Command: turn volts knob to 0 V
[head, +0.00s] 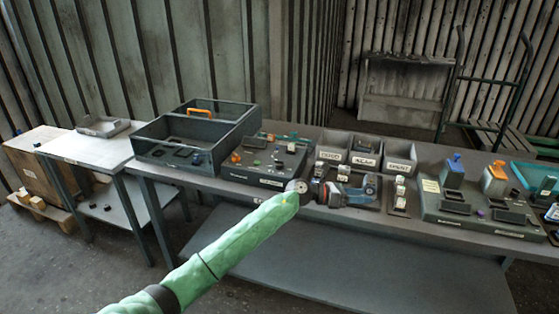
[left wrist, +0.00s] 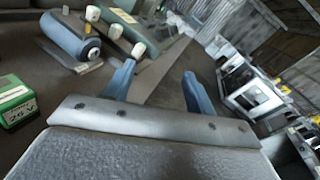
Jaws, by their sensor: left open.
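No knob can be read as the volts knob. A panel with white knobs (head: 400,193) stands on the bench right of a blue cylindrical device (head: 368,188). Several white knobs (left wrist: 138,49) also show at the top of the left wrist view, near a blue cylinder (left wrist: 68,35). My left gripper (left wrist: 158,70) is open, with nothing seen between its two blue fingers. Its fingertips lie near the nearest white knob in the picture; contact cannot be told. In the head view my green left arm reaches to the bench front, and the fingers are hard to make out. My right gripper is out of view.
Labelled grey bins (head: 365,163) stand at the bench back. A divided tray (head: 180,140) is left, a blue-and-orange device panel (head: 480,205) right. A white side table (head: 88,147) stands far left.

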